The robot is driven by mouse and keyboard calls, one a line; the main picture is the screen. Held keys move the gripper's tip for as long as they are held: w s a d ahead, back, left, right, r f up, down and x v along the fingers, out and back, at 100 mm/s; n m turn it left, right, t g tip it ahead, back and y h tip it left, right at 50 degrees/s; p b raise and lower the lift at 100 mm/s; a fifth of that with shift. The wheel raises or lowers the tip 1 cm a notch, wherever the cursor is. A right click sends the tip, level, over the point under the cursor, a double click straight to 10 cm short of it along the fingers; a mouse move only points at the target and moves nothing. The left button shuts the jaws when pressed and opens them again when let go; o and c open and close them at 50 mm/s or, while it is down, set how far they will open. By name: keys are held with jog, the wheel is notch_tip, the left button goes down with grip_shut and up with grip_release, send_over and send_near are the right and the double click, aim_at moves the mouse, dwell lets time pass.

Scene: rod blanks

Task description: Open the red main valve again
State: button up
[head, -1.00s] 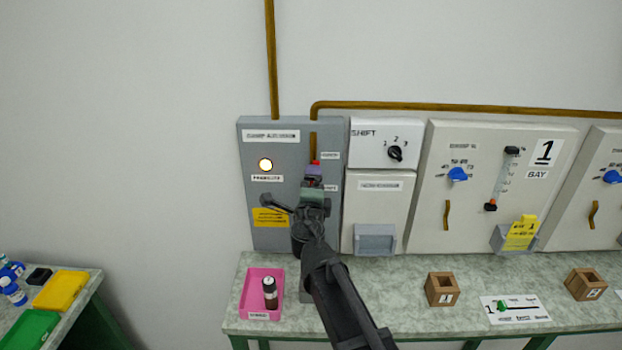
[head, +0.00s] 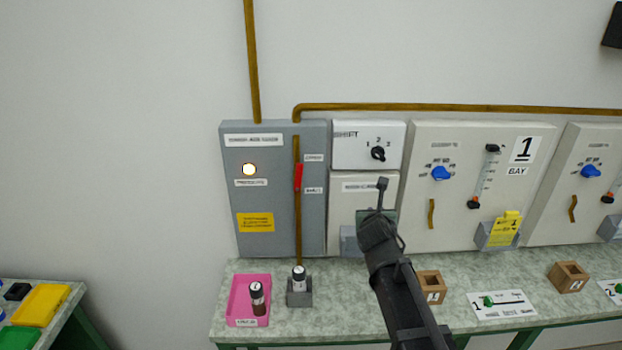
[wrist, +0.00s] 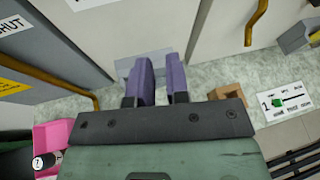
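The red valve handle (head: 298,177) is on the grey panel (head: 265,220) at the left. It stands upright, in line with the brown pipe, beside two small labels. My gripper (wrist: 160,72) shows two purple fingers in the wrist view, spread apart with a gap and nothing between them. In the head view my arm hides the fingers; my wrist is in front of the white cabinet to the right of the grey panel, clear of the handle. In the wrist view the handle is out of sight, but part of a "SHUT" label (wrist: 12,25) shows.
A pale lamp (head: 249,169) glows on the grey panel. On the bench are a pink tray (head: 238,305) with a dark-and-white cylinder (head: 257,298), a grey block (head: 299,298) holding another cylinder, and a wooden box (head: 431,286). A grey holder (head: 348,240) sticks out from the white cabinet.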

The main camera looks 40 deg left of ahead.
aim_at(299, 178)
jog(key=m, duration=0.2)
jog(key=w+d+f+m+g, duration=0.1)
jog(key=m, duration=0.1)
jog(key=f+m, duration=0.1)
jog(key=m, duration=0.1)
jog(key=shift+w+d+f+m+g, duration=0.15)
jog(key=shift+w+d+m+g, duration=0.1)
jog(key=shift+m+g, duration=0.15)
grip_shut()
jog(key=s+a+r+n+g+y, duration=0.25)
jog(key=r+n+g+y, duration=0.3)
jog(key=n, duration=1.15)
jog(key=s+a+r+n+g+y, duration=0.3)
jog(key=n+y, duration=0.4)
jog(key=n, duration=1)
jog(key=shift+g, duration=0.25)
jog(key=a+r, duration=0.1)
jog(key=a, duration=0.3)
jog(key=s+a, duration=0.1)
jog(key=a, duration=0.3)
jog(key=s+a+r+p, duration=0.1)
jog(key=a, duration=0.3)
jog(key=shift+s+r, duration=0.15)
jog(key=shift+r, duration=0.15)
